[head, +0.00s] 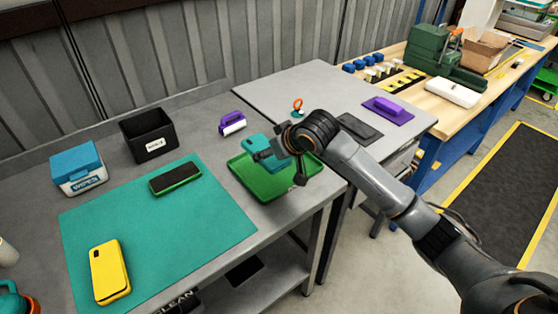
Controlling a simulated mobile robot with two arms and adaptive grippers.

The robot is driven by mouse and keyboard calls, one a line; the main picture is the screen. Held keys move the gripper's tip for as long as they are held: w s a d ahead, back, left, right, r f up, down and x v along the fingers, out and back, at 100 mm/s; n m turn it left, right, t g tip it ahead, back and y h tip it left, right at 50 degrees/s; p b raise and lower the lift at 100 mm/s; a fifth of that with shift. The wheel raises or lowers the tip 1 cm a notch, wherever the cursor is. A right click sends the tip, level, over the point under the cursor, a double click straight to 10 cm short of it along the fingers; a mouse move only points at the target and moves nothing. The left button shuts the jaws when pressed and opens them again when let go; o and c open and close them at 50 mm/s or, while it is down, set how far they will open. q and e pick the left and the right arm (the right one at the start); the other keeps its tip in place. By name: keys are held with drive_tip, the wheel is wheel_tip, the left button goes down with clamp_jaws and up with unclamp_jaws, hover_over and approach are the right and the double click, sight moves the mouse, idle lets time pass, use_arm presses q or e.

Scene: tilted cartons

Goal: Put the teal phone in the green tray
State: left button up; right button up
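The teal phone (254,143) is held tilted over the green tray (252,182). Part of it is hidden behind my gripper. My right gripper (268,153) reaches in from the right and appears shut on the phone. The green tray lies on the grey bench to the right of the teal mat, partly covered by the gripper and phone. I cannot tell whether the phone touches the tray floor. My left gripper is not in view.
A teal mat (150,235) holds a yellow phone (109,272) and a green-edged dark phone (175,178). A black bin (149,135), a wipes box (78,168) and a purple-handled brush (232,122) stand behind. A purple tool (388,110) lies on the farther bench.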

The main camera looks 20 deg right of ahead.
drive_tip(key=w+d+f, duration=0.2)
drive_tip(key=f, duration=0.1)
drive_tip(key=w+f, duration=0.1)
drive_tip(key=shift+d+f, duration=0.25)
drive_tip(key=shift+d, duration=0.15)
drive_tip(key=shift+w+d+f, duration=0.25)
drive_tip(key=shift+d+f, duration=0.05)
drive_tip(key=shift+f, duration=0.2)
wheel_tip(320, 180, down, 3)
drive_tip(key=shift+w+d+p, duration=0.15)
drive_tip(key=shift+p, duration=0.65)
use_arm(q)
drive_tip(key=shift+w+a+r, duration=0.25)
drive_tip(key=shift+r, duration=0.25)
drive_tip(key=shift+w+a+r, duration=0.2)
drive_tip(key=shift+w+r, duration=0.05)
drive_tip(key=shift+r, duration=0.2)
use_arm(e)
drive_tip(key=shift+f, duration=0.3)
drive_tip(key=shift+f, duration=0.15)
drive_tip(key=o, duration=1.4)
drive_tip(key=shift+o, duration=0.2)
